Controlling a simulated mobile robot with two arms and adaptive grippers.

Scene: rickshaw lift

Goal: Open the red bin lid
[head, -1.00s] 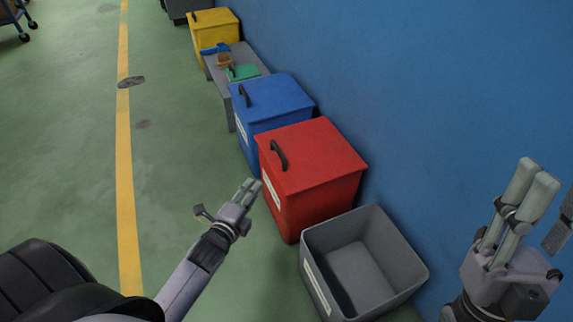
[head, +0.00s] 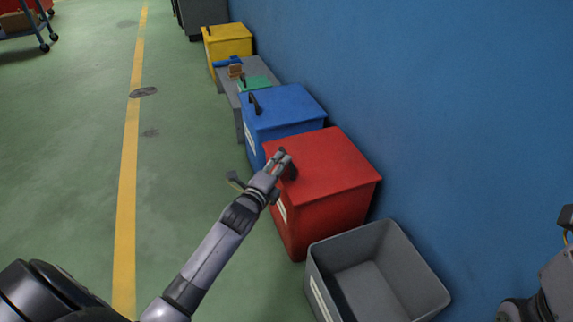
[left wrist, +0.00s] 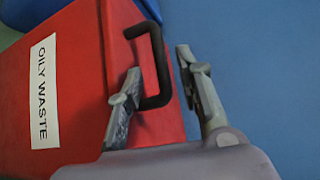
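The red bin (head: 330,217) stands by the blue wall with its red lid (head: 325,160) shut. In the left wrist view its front (left wrist: 75,75) carries a label reading "OILY WASTE". The lid's black handle (left wrist: 159,65) shows in that view. My left gripper (head: 281,158) is at the lid's front edge in the head view, hiding much of the handle. In the left wrist view the open left gripper (left wrist: 165,85) has the handle's bar between its fingers, with a gap to the right finger. My right gripper (head: 567,222) is mostly cut off at the right edge.
An open grey bin (head: 375,275) stands in front of the red one. Behind are a blue bin (head: 285,108), a grey bench (head: 243,70) with small items, and a yellow bin (head: 228,42).

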